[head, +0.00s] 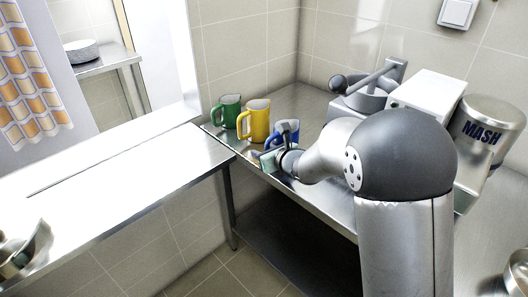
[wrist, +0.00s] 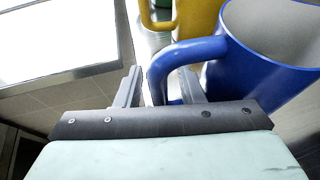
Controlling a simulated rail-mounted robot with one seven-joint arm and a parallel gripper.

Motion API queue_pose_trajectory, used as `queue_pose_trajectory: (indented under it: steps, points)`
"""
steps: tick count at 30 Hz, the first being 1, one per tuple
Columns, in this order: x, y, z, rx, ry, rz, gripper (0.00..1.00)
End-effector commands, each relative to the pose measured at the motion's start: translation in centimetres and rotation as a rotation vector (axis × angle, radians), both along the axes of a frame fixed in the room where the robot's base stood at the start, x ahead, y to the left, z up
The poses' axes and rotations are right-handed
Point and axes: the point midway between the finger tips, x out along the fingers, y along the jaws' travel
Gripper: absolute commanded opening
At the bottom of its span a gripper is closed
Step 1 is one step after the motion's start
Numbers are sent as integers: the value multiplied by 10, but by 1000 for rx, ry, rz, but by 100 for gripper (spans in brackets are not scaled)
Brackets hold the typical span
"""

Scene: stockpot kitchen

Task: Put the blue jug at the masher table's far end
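The blue jug (head: 294,138) stands on the steel masher table (head: 300,97), the nearest in a row of three jugs. In the wrist view the blue jug (wrist: 258,78) fills the upper right, with its handle pointing left toward my gripper. My gripper (wrist: 160,92) is open, one finger on each side of the lower handle, with a visible gap at the left finger. In the head view my gripper (head: 268,158) is at the table's front edge beside the jug, partly hidden by my arm. The jug's base is hidden.
A yellow jug (head: 254,122) and a green jug (head: 226,112) stand just beyond the blue one. The masher marked MASH (head: 482,133) and a grey bowl-like part (head: 366,98) occupy the table's right side. A bright, mostly bare counter (head: 120,190) lies left. Table surface behind the jugs is clear.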

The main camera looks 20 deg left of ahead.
Motion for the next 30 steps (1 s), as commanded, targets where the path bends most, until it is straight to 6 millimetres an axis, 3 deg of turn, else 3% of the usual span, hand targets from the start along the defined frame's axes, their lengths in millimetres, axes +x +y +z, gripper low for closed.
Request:
queue_pose_trajectory:
  steps: [5,21,30]
  points:
    - [0,0,5,0,0,0,35]
    - [-59,-73,42,1,-2,-2,35]
    - [-70,-86,49,0,0,0,35]
